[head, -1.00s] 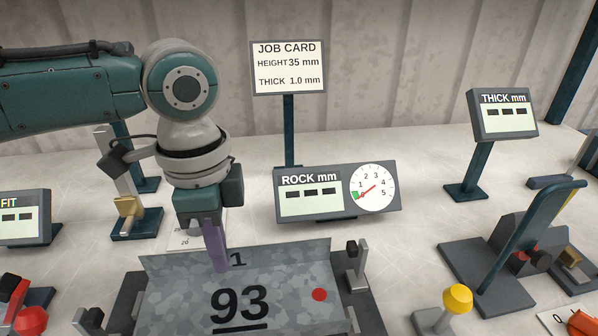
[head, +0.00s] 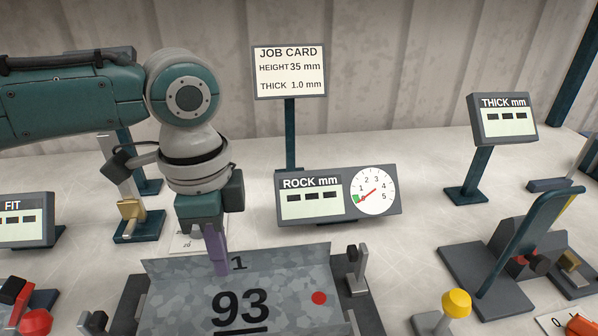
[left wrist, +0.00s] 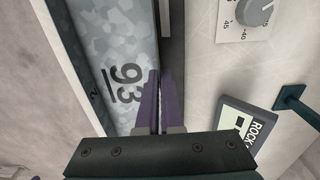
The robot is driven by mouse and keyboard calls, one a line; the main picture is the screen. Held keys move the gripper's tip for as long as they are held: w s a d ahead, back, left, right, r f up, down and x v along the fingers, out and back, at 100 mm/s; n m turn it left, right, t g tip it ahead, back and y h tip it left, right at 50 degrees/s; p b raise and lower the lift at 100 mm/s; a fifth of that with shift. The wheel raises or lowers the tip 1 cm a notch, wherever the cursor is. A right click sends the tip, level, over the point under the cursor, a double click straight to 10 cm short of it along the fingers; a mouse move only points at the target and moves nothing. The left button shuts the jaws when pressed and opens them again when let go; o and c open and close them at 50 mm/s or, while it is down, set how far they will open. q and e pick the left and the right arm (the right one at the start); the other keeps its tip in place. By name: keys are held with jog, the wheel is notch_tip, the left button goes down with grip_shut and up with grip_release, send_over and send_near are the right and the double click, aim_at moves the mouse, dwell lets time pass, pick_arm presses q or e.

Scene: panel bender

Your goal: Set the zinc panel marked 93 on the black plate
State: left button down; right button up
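The zinc panel marked 93 (head: 275,295) lies at the bottom of the head view, mottled grey, with a red dot and an upturned back flange marked 1. It also shows in the left wrist view (left wrist: 115,40). The black plate (head: 128,305) shows as dark margins beside and under the panel; whether the panel rests fully on it I cannot tell. My left gripper (head: 221,270) points down at the back flange. In the left wrist view its purple fingers (left wrist: 159,85) are close together, one on each side of the panel's edge, shut on it. My right gripper is out of view.
Upright clamp-like posts (head: 357,270) stand beside the panel. The ROCK gauge (head: 338,194) stands just behind, with the job card (head: 289,72) above it. A yellow-knobbed lever (head: 456,303) and a lever device (head: 520,250) are at right. Red knobs (head: 37,322) are at lower left.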

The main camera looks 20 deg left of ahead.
pick_arm(q)
jog(key=shift+f+b, duration=0.9)
jog(key=shift+f, duration=0.5)
jog(key=c, duration=1)
grip_release()
notch_tip(320, 180, up, 10)
jog(key=shift+r+p, duration=0.1)
jog(key=shift+p, duration=0.4)
